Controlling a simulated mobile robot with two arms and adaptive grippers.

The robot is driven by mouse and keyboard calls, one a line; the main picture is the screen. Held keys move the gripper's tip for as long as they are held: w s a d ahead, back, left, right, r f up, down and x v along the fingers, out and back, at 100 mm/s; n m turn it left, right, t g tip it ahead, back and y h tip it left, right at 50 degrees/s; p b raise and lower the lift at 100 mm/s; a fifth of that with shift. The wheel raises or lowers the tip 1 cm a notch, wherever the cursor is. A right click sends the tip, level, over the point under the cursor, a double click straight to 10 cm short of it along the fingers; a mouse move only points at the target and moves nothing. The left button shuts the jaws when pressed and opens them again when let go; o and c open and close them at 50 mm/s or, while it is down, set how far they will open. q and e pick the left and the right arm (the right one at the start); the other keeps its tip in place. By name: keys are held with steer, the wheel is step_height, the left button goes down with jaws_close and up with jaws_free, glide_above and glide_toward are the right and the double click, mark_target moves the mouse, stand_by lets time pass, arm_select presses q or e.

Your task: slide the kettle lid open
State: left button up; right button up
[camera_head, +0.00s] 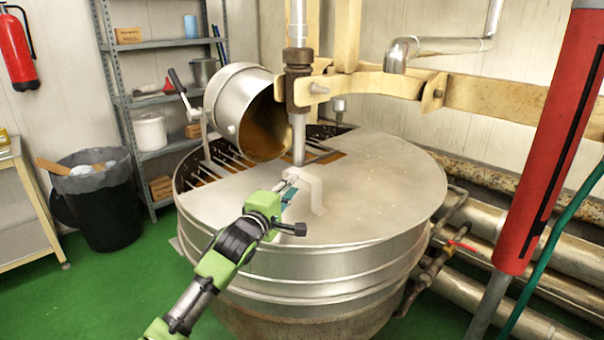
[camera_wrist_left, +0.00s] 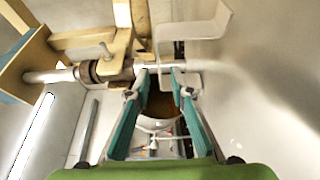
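The kettle (camera_head: 320,265) is a large round steel vessel. Its flat grey metal lid (camera_head: 385,190) covers most of the top, with a grated opening (camera_head: 215,165) showing at the back left. A bent strip handle (camera_head: 312,188) stands up from the lid; it also shows in the left wrist view (camera_wrist_left: 222,22). My left gripper (camera_head: 290,184) is just left of the handle, low over the lid. In the left wrist view its two teal fingers (camera_wrist_left: 160,70) are apart with nothing between them. The right fingertip is close to the handle; contact cannot be told. My right gripper is out of view.
A tilted steel bucket (camera_head: 232,100) and a vertical shaft (camera_head: 298,95) stand over the kettle's back. A red cylinder (camera_head: 560,130) and pipes (camera_head: 480,245) are at the right. A shelf (camera_head: 165,100) and black bin (camera_head: 100,205) are at the left. Green floor is free at front left.

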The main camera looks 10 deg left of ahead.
mark_target(302, 174)
arm_select(q)
steer(key=w, duration=0.3)
steer(key=w+d+p, duration=0.1)
steer(key=w, duration=0.2)
steer(key=shift+d, duration=0.1)
steer(key=shift+w, duration=0.5)
steer(key=shift+w+d, duration=0.1)
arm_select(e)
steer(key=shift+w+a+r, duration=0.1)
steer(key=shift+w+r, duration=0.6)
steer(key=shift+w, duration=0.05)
arm_select(q)
jaws_close()
